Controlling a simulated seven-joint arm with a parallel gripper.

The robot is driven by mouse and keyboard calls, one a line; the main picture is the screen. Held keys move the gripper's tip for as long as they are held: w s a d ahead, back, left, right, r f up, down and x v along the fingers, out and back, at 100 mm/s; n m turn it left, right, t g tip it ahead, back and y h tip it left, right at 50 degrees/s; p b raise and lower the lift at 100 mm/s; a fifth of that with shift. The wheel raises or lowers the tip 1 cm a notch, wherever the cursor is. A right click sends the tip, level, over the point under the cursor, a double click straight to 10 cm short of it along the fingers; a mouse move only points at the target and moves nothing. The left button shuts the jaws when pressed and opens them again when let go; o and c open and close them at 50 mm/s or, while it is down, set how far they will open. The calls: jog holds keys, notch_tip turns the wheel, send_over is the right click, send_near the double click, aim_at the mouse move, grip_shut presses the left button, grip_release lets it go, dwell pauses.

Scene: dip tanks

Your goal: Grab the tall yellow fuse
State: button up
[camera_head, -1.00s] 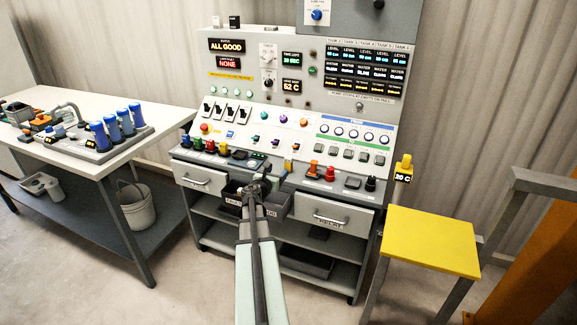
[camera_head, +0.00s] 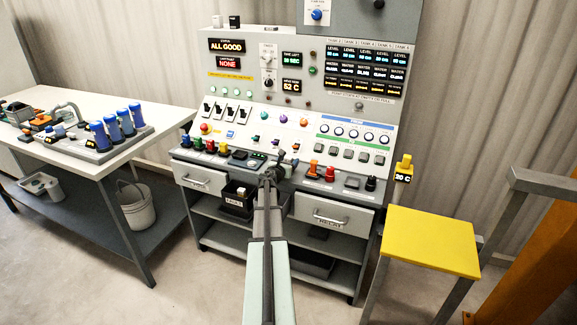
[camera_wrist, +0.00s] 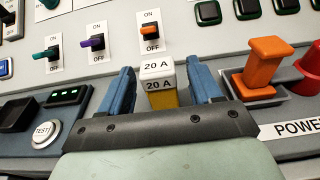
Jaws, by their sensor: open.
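The tall yellow fuse (camera_wrist: 162,99) shows in the wrist view, with a white top labelled 20 A. It stands upright on the console's front ledge. My gripper (camera_wrist: 160,76) is open, with one blue finger on each side of the fuse. Gaps show between the fuse and both fingers. The fuse's lower part is hidden behind the dark gripper body. In the head view, my gripper (camera_head: 280,163) is at the middle of the ledge and hides most of the fuse.
An orange handle (camera_wrist: 260,65) stands close to the right finger, with a red knob (camera_wrist: 310,70) beyond it. A round TEST button (camera_wrist: 45,132) is to the left. Small switches (camera_wrist: 148,32) are on the panel behind.

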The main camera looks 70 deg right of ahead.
jog(key=shift+d, duration=0.3)
jog(key=c, duration=1.1)
jog(key=shift+o, duration=0.2)
jog(key=shift+r, duration=0.1)
